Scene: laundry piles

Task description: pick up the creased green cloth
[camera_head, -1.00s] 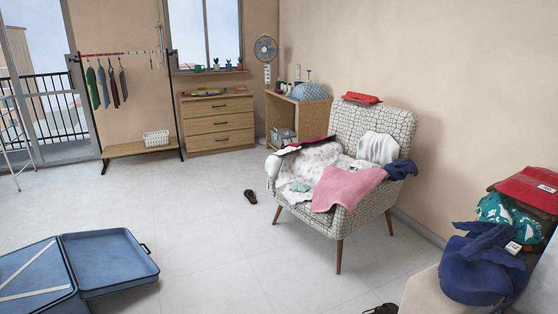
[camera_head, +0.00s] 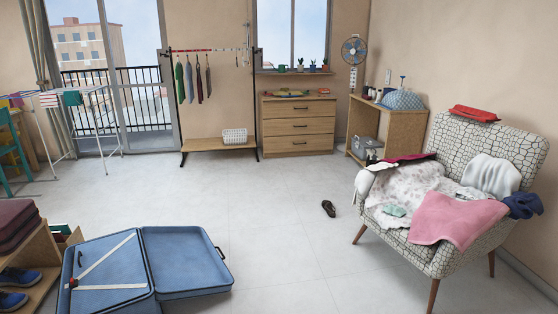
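A small pale green cloth (camera_head: 394,210) lies crumpled on the armchair (camera_head: 443,258), on the white spotted cloth near the seat's front left. It looks most like the creased green cloth. A pink cloth (camera_head: 455,218) is draped to its right over the seat front. A darker green cloth (camera_head: 71,98) hangs on the drying rack at the left; its creases are too small to tell. Neither of my grippers is in view.
An open blue suitcase (camera_head: 187,260) lies on the floor at front left, beside a low wooden shelf (camera_head: 38,250) with shoes. A dark shoe (camera_head: 328,208) lies before the chair. A dresser (camera_head: 298,128) and clothes rail (camera_head: 212,143) stand at the back. The middle floor is clear.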

